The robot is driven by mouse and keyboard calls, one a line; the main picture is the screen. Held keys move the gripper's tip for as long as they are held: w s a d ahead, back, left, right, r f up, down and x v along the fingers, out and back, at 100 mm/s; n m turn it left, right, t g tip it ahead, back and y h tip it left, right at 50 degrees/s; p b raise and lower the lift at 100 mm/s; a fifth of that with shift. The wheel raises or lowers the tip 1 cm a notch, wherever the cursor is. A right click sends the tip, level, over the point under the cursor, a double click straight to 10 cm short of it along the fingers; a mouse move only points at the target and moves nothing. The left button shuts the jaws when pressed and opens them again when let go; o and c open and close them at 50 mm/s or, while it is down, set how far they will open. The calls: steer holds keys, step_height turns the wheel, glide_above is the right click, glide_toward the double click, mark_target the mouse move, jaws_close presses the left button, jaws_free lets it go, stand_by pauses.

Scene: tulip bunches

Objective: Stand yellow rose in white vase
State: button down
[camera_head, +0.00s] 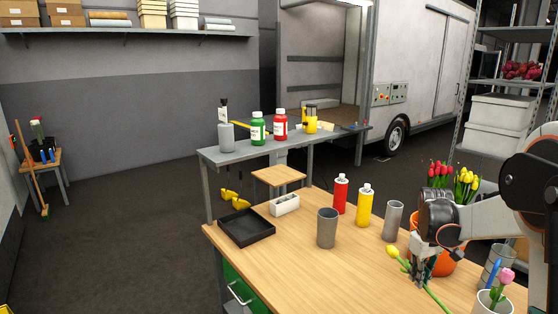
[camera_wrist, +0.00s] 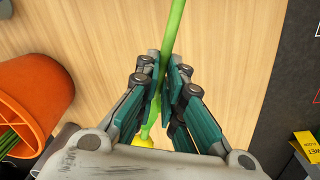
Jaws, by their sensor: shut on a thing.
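The yellow flower (camera_head: 393,252) has a small bloom and a long green stem. My gripper (camera_head: 419,274) is shut on its stem over the right part of the wooden table (camera_head: 290,262). In the wrist view the green stem (camera_wrist: 173,42) runs between the fingertips (camera_wrist: 167,78), and the yellow bloom (camera_wrist: 142,141) is partly hidden behind the gripper. I cannot tell whether the stem touches the table. A white vase (camera_head: 487,302) holding a pink tulip (camera_head: 507,276) is at the bottom right, cut by the picture edge.
An orange pot (camera_head: 450,264), also in the wrist view (camera_wrist: 45,90), stands beside my gripper, with red and yellow tulips (camera_head: 466,184) behind my arm. A grey container (camera_head: 488,272), grey cups (camera_head: 327,228), red and yellow bottles (camera_head: 364,207) and a black tray (camera_head: 246,228) stand around. The table's front middle is clear.

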steer(key=s+a+f+m, duration=0.1)
steer(key=s+a+f, duration=0.1)
steer(key=a, duration=0.4)
steer(key=s+a+f+m, duration=0.1)
steer(key=s+a+f, duration=0.2)
steer(key=a, duration=0.4)
steer(key=s+a+f+m, duration=0.1)
steer(key=s+a+f, duration=0.2)
steer(key=a, duration=0.4)
steer(key=shift+s+a+f, duration=0.2)
steer(key=shift+s+f, duration=0.05)
steer(key=shift+f, duration=0.1)
steer(key=shift+r, duration=0.1)
